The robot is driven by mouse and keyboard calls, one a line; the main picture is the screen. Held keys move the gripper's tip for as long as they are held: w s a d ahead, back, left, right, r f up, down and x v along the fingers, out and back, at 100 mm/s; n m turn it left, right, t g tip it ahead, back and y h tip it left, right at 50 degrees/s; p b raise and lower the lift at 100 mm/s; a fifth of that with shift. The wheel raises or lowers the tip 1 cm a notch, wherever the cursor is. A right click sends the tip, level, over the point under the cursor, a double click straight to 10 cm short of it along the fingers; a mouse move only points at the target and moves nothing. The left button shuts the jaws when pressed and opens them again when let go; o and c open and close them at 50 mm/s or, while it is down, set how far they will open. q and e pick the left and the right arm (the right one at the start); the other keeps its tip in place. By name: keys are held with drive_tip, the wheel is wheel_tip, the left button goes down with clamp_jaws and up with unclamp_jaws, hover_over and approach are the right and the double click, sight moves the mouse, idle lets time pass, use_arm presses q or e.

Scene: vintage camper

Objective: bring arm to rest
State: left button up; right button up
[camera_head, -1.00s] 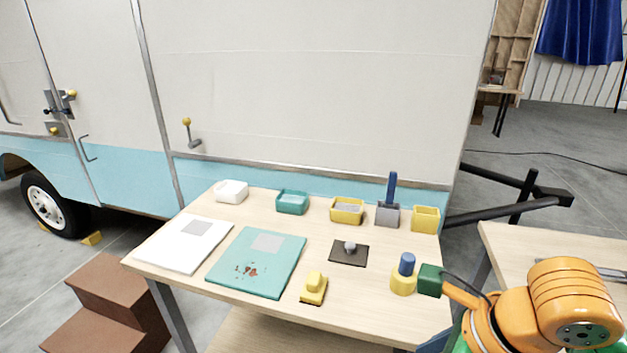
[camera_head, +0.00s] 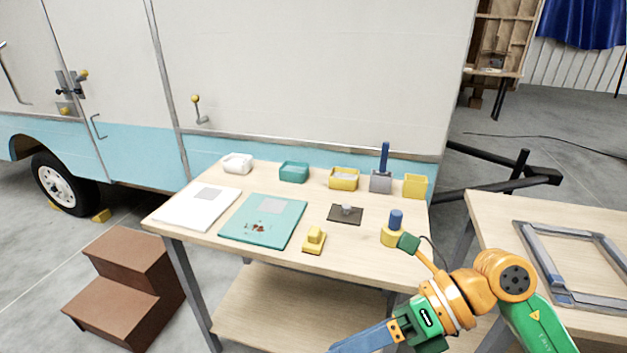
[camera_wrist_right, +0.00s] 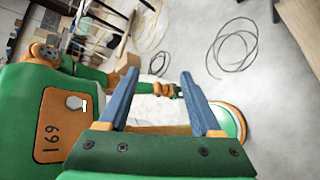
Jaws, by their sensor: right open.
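My right arm comes in from the lower right of the head view, beside the front right corner of the workbench (camera_head: 290,285). My right gripper (camera_head: 362,338) shows only partly there, a blue-grey finger cut off by the bottom edge. In the right wrist view the same gripper (camera_wrist_right: 157,73) has its two blue-grey fingers spread apart, with nothing between them. Beyond them are the pale floor and parts of my own body. My left gripper is in neither view.
The bench holds a teal board (camera_head: 262,232), a white board (camera_head: 198,214), a yellow block (camera_head: 314,240), a yellow holder (camera_head: 390,238) with a blue-topped piece, and small bins at the back. Brown steps (camera_head: 120,265) stand left. A second table (camera_head: 495,215) with a frame (camera_head: 530,262) stands right.

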drive_tip(key=w+d+f+m+t+y, duration=0.25)
drive_tip(key=w+m+t+y, duration=0.35)
drive_tip(key=w+m+t, duration=0.95)
drive_tip(key=d+f+m+t+h, duration=0.1)
drive_tip(key=d+f+m+h, duration=0.4)
drive_tip(key=f+m, duration=0.4)
drive_tip(key=d+f+m+t+h, duration=0.1)
drive_tip(key=d+f+m+h, duration=0.2)
drive_tip(key=f+m+h, duration=0.6)
drive_tip(key=s+d+f+m+g+h, duration=0.1)
drive_tip(key=s+d+f+m+g, duration=0.15)
drive_tip(key=s+f, duration=0.55)
drive_tip(key=s+d+f+m+g+h, duration=0.1)
drive_tip(key=s+d+f+m+g, duration=0.2)
drive_tip(key=f, duration=0.9)
drive_tip(key=s+f+m+g, duration=0.1)
drive_tip(key=s+f+g, duration=0.2)
drive_tip(key=s, duration=0.6)
drive_tip(key=s+f+g+h, duration=0.1)
drive_tip(key=s+f+g, duration=0.2)
drive_tip(key=s, duration=0.6)
drive_tip(key=s+a+f+m+g, duration=0.1)
drive_tip(key=s+f+g, duration=0.2)
drive_tip(key=s, duration=0.6)
drive_tip(key=shift+s+f+m+h, duration=0.15)
drive_tip(key=shift+f+m+h, duration=0.2)
drive_tip(key=shift+f, duration=0.5)
